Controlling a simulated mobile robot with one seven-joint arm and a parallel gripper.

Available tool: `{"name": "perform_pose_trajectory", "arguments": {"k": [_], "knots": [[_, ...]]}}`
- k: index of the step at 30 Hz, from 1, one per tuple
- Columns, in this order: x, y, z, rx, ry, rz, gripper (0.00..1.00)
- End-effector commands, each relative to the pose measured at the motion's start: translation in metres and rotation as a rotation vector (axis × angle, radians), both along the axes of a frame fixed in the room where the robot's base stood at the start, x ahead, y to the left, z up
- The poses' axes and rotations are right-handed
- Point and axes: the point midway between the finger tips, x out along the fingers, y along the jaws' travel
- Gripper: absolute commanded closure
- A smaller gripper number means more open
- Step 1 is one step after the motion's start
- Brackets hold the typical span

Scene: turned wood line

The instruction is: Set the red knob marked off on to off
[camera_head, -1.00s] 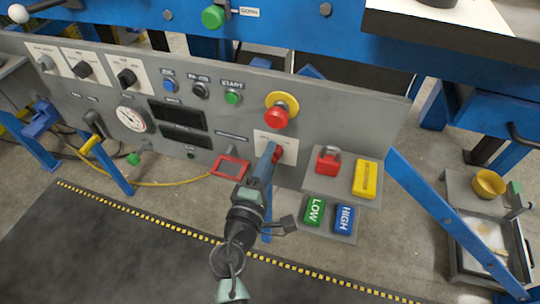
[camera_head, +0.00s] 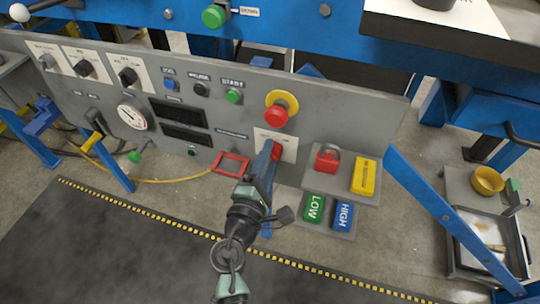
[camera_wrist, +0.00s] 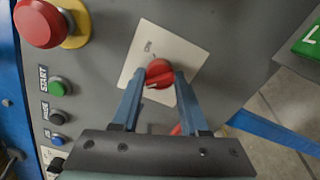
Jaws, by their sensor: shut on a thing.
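The red knob (camera_wrist: 160,74) sits on a white label plate (camera_wrist: 142,52) on the grey control panel. In the wrist view my gripper (camera_wrist: 158,82) has one blue finger on each side of the knob and is shut on it. Small marking shows on the plate beside the knob, too blurred to read. In the head view my gripper (camera_head: 270,158) reaches up to the panel from below. The knob (camera_head: 276,149) shows there partly, mostly hidden by the gripper, and the white plate (camera_head: 288,146) shows behind it.
A red emergency button (camera_head: 277,116) on a yellow collar sits just above the knob. A shelf at right holds a red padlock (camera_head: 327,160) and a yellow block (camera_head: 365,176). Green LOW (camera_head: 314,208) and blue HIGH (camera_head: 343,216) blocks are below. A red frame (camera_head: 231,164) is at left.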

Motion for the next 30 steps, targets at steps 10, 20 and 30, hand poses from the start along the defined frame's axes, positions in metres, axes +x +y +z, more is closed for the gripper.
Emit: {"name": "perform_pose_trajectory", "arguments": {"k": [10, 20, 30], "knots": [[0.0, 0.0, -0.001, -0.001, 0.002, 0.001, 0.26], [-0.019, 0.006, -0.001, -0.001, 0.003, 0.002, 0.26], [-0.088, 0.029, -0.001, -0.001, 0.005, 0.004, 0.26]]}}
